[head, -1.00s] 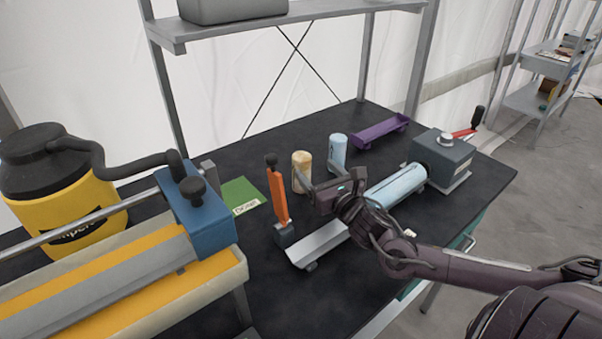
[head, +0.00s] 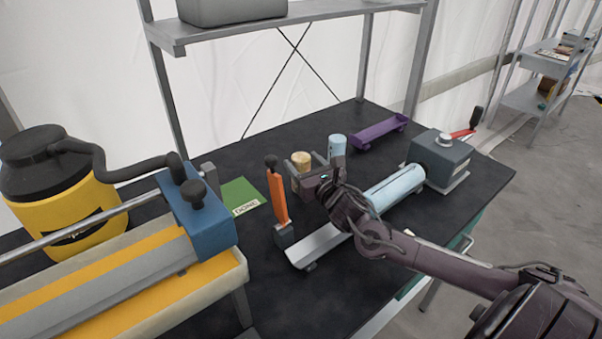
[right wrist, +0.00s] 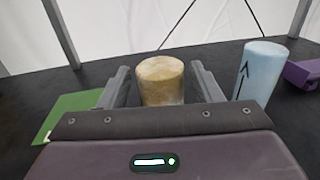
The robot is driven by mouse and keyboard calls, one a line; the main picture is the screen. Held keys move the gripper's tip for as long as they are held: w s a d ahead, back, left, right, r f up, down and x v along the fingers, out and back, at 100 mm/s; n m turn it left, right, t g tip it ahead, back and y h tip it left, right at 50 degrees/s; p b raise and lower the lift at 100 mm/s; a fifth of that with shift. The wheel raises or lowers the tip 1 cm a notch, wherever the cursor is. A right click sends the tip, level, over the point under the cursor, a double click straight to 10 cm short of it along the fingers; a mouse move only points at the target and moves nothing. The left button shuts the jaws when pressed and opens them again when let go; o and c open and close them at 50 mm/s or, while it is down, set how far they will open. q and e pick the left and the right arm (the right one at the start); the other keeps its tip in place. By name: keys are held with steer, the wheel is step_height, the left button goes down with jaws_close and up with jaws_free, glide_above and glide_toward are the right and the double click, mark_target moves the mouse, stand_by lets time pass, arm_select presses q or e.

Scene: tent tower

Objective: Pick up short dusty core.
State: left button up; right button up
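The short dusty core (head: 301,160), a tan, speckled upright cylinder, stands on the black table. It also shows in the middle of the right wrist view (right wrist: 161,82). My right gripper (head: 305,172) is open, low over the table, with one finger on each side of the core. In the right wrist view, gaps show between the core and both fingers (right wrist: 162,92). The core's lower part is hidden by my gripper. My left gripper is in neither current view.
A short light-blue core (head: 338,148) stands close to the right of my gripper. An orange-handled tool (head: 277,195) stands to the left, near a green DONE mat (head: 240,192). A long blue core (head: 395,188) lies in the metal trough (head: 318,243). A purple tray (head: 378,134) is behind.

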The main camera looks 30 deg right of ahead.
steer(key=c, duration=0.9)
steer(key=shift+o, duration=0.2)
steer(key=shift+r, duration=0.15)
